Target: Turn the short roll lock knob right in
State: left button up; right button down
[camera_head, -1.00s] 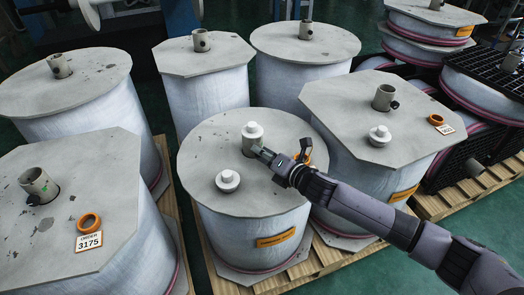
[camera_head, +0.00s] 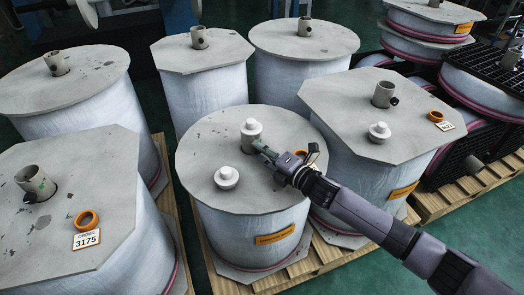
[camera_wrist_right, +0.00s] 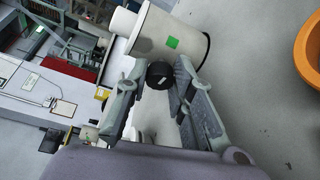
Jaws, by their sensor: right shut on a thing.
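The short roll (camera_head: 252,190) stands front centre in the head view, wrapped in white film with a round grey top board. A grey core tube (camera_head: 247,143) rises from it, with a white stepped plug in its top. In the wrist view the tube (camera_wrist_right: 190,48) carries a green patch, and the black lock knob (camera_wrist_right: 159,75) sticks out of its side. My right gripper (camera_head: 259,147) reaches the tube from the right. In the wrist view its fingers (camera_wrist_right: 158,88) are shut on the knob, one on each side. The knob's turn position cannot be told. My left gripper is not in view.
A second white plug (camera_head: 226,177) lies on the same top board. An orange ring (camera_wrist_right: 310,50) is near my right gripper. Neighbouring wrapped rolls with core tubes stand close around. A roll (camera_head: 382,120) at right lies near my forearm, with a loose white plug (camera_head: 379,132) on it.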

jog(key=shift+f, duration=0.1)
jog(key=c, duration=1.6)
grip_release()
jog(key=shift+d, duration=0.1)
jog(key=shift+c, duration=0.2)
jog(key=shift+o, duration=1.2)
jog(key=v, duration=1.2)
